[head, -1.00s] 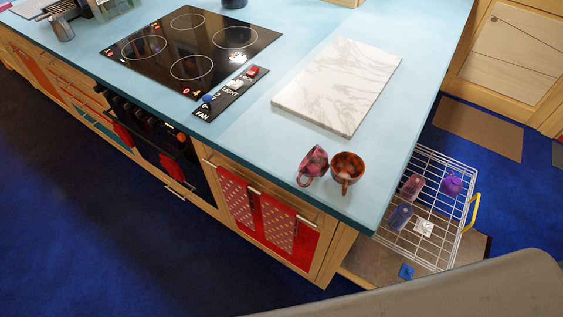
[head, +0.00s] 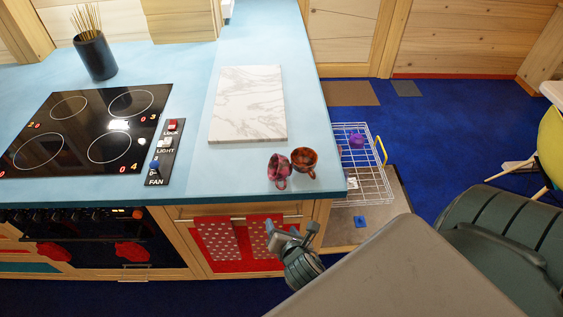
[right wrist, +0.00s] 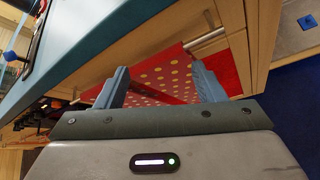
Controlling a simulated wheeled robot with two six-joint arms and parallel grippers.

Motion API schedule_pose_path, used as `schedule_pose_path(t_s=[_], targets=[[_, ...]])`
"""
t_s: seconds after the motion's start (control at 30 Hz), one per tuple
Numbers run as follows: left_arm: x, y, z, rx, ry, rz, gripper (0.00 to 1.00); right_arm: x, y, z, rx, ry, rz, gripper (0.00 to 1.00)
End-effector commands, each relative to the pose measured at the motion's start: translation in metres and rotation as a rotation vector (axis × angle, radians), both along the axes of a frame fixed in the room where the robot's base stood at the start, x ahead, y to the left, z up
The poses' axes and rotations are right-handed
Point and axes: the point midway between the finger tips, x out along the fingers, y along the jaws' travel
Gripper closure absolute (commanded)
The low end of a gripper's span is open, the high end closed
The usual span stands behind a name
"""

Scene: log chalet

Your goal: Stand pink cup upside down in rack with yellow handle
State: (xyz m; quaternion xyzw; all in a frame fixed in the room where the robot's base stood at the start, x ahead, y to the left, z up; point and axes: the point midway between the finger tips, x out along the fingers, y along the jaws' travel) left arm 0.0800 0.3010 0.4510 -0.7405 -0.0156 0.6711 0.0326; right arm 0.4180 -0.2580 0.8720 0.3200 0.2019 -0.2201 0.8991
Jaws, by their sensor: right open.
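The pink cup (head: 278,168) stands near the front right corner of the blue counter, its handle toward the front edge. A brown-orange cup (head: 304,160) stands right beside it. The white wire rack with the yellow handle (head: 381,150) is low, beyond the counter's right end; a purple item (head: 356,141) is in it. My right gripper (head: 282,237) is in front of the counter's cabinet, below the cups. In the right wrist view it is open and empty (right wrist: 162,82), facing the red dotted towel. My left gripper is not in view.
A marble board (head: 248,105) lies behind the cups, and a black cooktop (head: 85,130) is at left. Red dotted towels (head: 218,241) hang on the cabinet front. The counter's front edge lies above my right gripper.

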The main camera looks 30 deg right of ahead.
Motion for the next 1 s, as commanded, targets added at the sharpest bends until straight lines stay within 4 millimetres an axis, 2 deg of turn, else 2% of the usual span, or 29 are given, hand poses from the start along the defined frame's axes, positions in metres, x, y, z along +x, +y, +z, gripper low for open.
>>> schedule_pose_path(t_s=[0.03, 0.1, 0.23, 0.33, 0.6, 0.83, 1.0], targets=[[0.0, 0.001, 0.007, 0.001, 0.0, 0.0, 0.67, 0.001, -0.004, 0.034, -0.082, -0.017, 0.021, 0.37], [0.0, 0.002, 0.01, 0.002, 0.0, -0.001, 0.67, 0.001, -0.01, 0.067, -0.185, -0.029, 0.046, 0.37], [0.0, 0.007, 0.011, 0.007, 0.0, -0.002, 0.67, 0.001, -0.017, 0.099, -0.301, -0.035, 0.066, 0.37], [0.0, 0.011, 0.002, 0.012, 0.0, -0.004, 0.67, 0.008, -0.021, 0.1, -0.331, -0.038, 0.072, 0.37], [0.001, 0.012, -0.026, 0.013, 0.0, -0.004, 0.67, 0.04, -0.035, 0.085, -0.331, -0.038, 0.073, 0.37], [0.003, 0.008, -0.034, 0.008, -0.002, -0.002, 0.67, 0.05, -0.039, 0.082, -0.33, -0.036, 0.073, 0.37], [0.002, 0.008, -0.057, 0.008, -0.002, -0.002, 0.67, 0.061, -0.046, 0.071, -0.331, -0.038, 0.073, 0.37]])
